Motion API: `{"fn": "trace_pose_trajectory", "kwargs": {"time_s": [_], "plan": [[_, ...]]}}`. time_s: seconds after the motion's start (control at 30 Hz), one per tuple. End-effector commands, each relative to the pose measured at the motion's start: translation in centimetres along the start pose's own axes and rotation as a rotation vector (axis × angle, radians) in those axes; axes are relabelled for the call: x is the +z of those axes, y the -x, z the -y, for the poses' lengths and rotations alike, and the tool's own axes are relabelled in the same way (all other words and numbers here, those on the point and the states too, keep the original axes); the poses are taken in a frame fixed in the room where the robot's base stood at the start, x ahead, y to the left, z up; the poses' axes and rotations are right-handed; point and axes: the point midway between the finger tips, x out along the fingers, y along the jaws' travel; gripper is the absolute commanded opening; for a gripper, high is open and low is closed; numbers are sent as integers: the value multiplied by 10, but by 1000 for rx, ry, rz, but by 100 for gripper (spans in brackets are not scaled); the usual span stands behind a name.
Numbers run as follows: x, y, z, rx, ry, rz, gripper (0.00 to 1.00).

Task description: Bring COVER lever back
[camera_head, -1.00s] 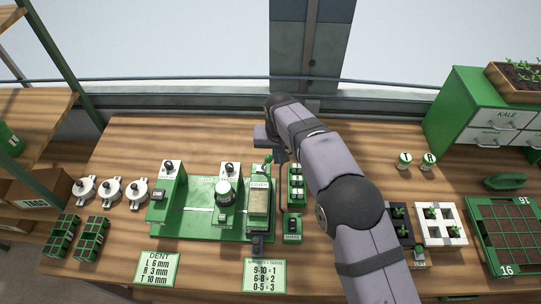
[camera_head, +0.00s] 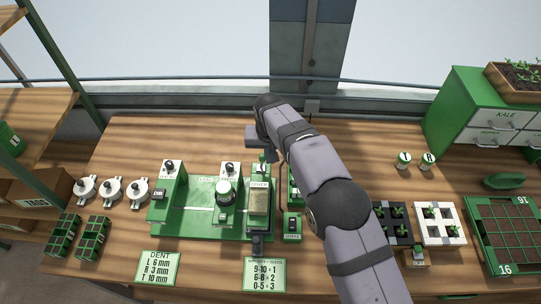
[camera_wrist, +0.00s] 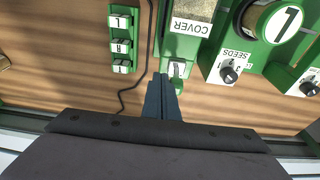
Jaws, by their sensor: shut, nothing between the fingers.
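The COVER station (camera_head: 259,200) is the tan-topped block at the right end of the green seeder. In the wrist view its COVER label (camera_wrist: 190,27) is at the top, with a small pale lever (camera_wrist: 178,69) in a green bracket below it. My gripper (camera_wrist: 160,80) is shut and empty, its fingertips just beside and below the lever. I cannot tell whether they touch it. In the head view my gripper (camera_head: 262,152) is at the back end of the COVER station, and the lever there is largely hidden.
In the wrist view the SEEDS knob (camera_wrist: 229,74) and a numbered round container (camera_wrist: 278,20) are to the right. Bare wood lies behind the station.

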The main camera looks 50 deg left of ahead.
Motion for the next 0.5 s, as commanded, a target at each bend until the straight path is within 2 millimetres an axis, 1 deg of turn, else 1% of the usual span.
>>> {"fn": "trace_pose_trajectory", "kwargs": {"time_s": [0.23, 0.5], "plan": [[0, 0, 3, 0, 1, 1, 0], [0, 0, 12, 0, 2, 0, 0]]}}
